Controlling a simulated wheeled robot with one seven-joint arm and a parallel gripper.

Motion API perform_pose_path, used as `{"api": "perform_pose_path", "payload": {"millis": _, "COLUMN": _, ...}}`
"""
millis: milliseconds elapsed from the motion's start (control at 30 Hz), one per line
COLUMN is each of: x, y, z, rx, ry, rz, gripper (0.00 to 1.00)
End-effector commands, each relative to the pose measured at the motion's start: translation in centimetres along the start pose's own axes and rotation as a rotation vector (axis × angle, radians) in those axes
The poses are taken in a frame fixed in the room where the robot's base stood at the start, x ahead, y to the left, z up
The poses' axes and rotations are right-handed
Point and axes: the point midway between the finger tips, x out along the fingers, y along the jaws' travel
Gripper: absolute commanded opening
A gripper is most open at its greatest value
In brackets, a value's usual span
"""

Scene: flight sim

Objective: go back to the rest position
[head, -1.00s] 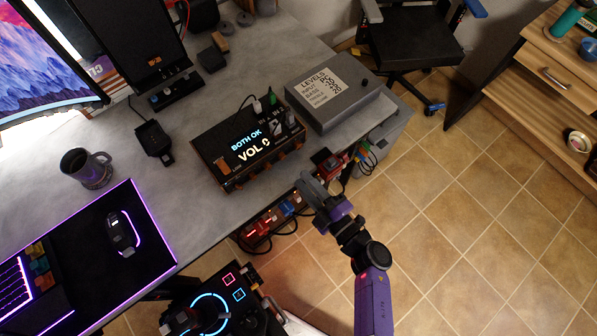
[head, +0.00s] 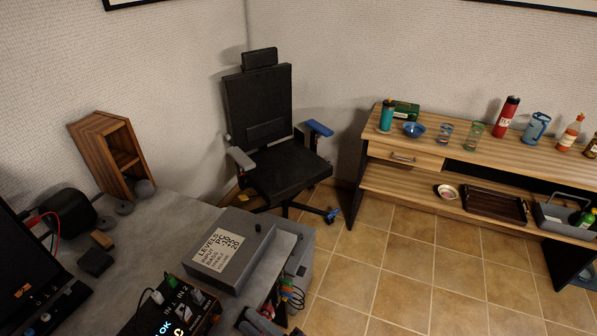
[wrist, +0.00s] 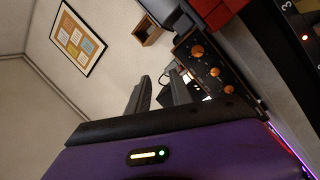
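In the wrist view my gripper (wrist: 160,88) has its two dark fingers apart with nothing between them. The purple wrist housing fills the bottom of that view. In the head view only a dark grey part, probably my gripper's tip, shows at the bottom edge beside the desk's front edge; the rest of the arm is out of view.
The grey desk (head: 185,205) holds a LEVELS box (head: 230,250) and a control box (head: 172,312), whose orange knobs show in the wrist view (wrist: 198,52). A black chair (head: 283,165) and wooden sideboard (head: 440,158) stand beyond. The tiled floor (head: 400,265) between is clear.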

Motion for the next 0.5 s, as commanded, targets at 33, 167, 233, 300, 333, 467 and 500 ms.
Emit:
{"api": "perform_pose_path", "payload": {"millis": 33, "x": -1.0, "y": 1.2, "z": -0.2, "rx": 0.038, "ry": -0.035, "rz": 0.051, "gripper": 0.26}}
{"api": "perform_pose_path", "payload": {"millis": 167, "x": -4.2, "y": 4.6, "z": -0.4, "rx": 0.152, "ry": -0.129, "rz": 0.187, "gripper": 0.26}}
{"api": "perform_pose_path", "payload": {"millis": 233, "x": -6.5, "y": 6.1, "z": -0.6, "rx": 0.22, "ry": -0.181, "rz": 0.257, "gripper": 0.26}}
{"api": "perform_pose_path", "payload": {"millis": 300, "x": -9.3, "y": 7.4, "z": -1.0, "rx": 0.294, "ry": -0.236, "rz": 0.322, "gripper": 0.26}}
{"api": "perform_pose_path", "payload": {"millis": 333, "x": -10.5, "y": 7.9, "z": -1.2, "rx": 0.327, "ry": -0.258, "rz": 0.35, "gripper": 0.26}}
{"api": "perform_pose_path", "payload": {"millis": 467, "x": -16.3, "y": 9.8, "z": -2.4, "rx": 0.469, "ry": -0.355, "rz": 0.459, "gripper": 0.26}}
{"api": "perform_pose_path", "payload": {"millis": 500, "x": -18.0, "y": 10.3, "z": -2.8, "rx": 0.51, "ry": -0.384, "rz": 0.488, "gripper": 0.26}}
